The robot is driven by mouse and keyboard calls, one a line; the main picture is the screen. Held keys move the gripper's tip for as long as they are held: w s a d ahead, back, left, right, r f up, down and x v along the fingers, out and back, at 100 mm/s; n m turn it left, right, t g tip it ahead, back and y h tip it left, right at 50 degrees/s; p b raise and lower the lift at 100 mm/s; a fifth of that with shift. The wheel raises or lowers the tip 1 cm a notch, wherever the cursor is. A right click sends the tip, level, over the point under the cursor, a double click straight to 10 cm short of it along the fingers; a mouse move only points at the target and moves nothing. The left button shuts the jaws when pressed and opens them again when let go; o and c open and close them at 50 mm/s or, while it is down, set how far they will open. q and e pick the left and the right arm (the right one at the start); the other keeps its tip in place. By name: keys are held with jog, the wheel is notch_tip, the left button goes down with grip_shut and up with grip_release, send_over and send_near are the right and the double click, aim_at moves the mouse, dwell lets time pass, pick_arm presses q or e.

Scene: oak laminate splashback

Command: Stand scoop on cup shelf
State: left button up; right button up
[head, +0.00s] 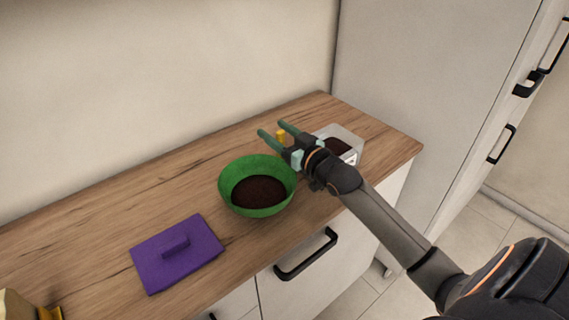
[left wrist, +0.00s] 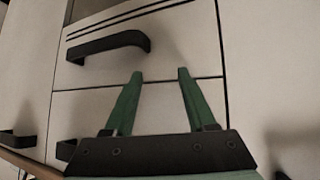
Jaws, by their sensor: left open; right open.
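My right gripper (head: 272,130) is open above the back of the worktop, its green fingers pointing to the upper left. A small yellow piece (head: 281,136), which may be part of the scoop, shows between its fingers. I cannot tell whether they touch it, and its lower part is hidden by the gripper. My left gripper (left wrist: 160,75) is open and empty in the left wrist view, facing cabinet fronts. It is outside the head view. I cannot make out a cup shelf.
A green bowl (head: 228,198) with dark grounds stands left of my right gripper. A clear box (head: 353,143) with dark contents is partly behind my right wrist. A purple lid (head: 196,260) lies on the worktop (head: 90,238). A drawer handle (head: 305,258) sticks out at the front.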

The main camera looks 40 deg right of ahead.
jog(key=shift+w+f, duration=0.1)
jog(key=shift+w, duration=0.65)
grip_shut()
